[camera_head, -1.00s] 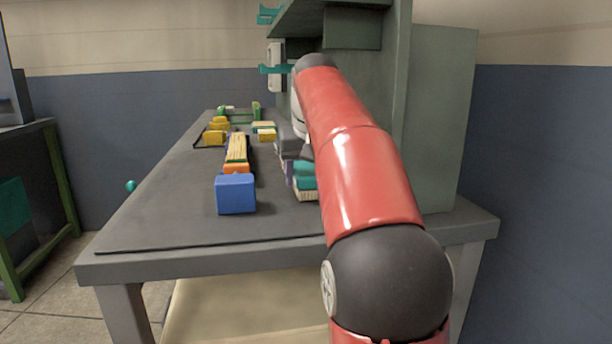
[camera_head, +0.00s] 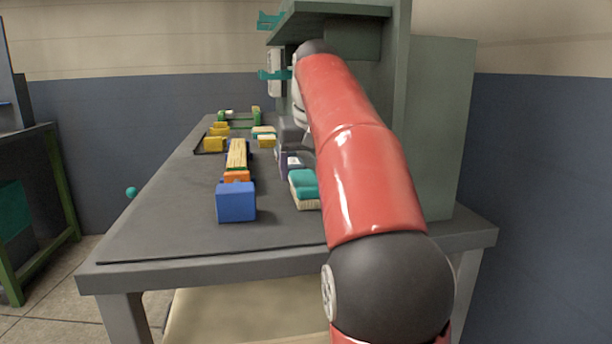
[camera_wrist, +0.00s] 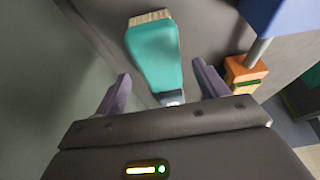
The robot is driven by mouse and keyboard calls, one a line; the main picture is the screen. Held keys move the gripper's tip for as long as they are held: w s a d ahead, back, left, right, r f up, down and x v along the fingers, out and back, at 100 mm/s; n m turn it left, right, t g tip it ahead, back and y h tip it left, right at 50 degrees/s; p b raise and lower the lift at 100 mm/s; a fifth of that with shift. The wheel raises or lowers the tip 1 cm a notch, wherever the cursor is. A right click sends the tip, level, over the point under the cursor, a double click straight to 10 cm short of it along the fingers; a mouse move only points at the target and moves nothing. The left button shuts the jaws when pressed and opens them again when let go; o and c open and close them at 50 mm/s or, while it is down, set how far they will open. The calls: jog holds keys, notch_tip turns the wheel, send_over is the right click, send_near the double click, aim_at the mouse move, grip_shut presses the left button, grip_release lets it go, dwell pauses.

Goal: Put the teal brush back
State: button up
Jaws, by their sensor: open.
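The teal brush (camera_head: 304,184) lies on the grey workbench (camera_head: 165,232), right of the blue block and partly behind my arm. In the wrist view the teal brush (camera_wrist: 155,55) has pale bristles at its far end and a narrow grey end towards me. My gripper (camera_wrist: 161,71) is open, with one purple finger on each side of the brush's near part. I cannot tell how far above it the fingers are. In the head view my gripper (camera_head: 289,162) is mostly hidden by my red arm.
A blue block (camera_head: 236,202), an orange piece (camera_head: 236,177) and a yellow slatted piece (camera_head: 236,154) stand in line left of the brush. Yellow blocks (camera_head: 215,143) sit farther back. A grey-green shelf unit (camera_head: 437,120) rises at right, with teal brackets (camera_head: 270,20). The bench's front left is clear.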

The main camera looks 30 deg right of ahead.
jog(key=s+a+b, duration=0.1)
jog(key=s, duration=0.3)
jog(key=s+a+b, duration=0.1)
jog(key=s, duration=0.3)
jog(key=s+a+r+b, duration=0.1)
jog(key=s, duration=0.3)
jog(key=shift+a, duration=0.25)
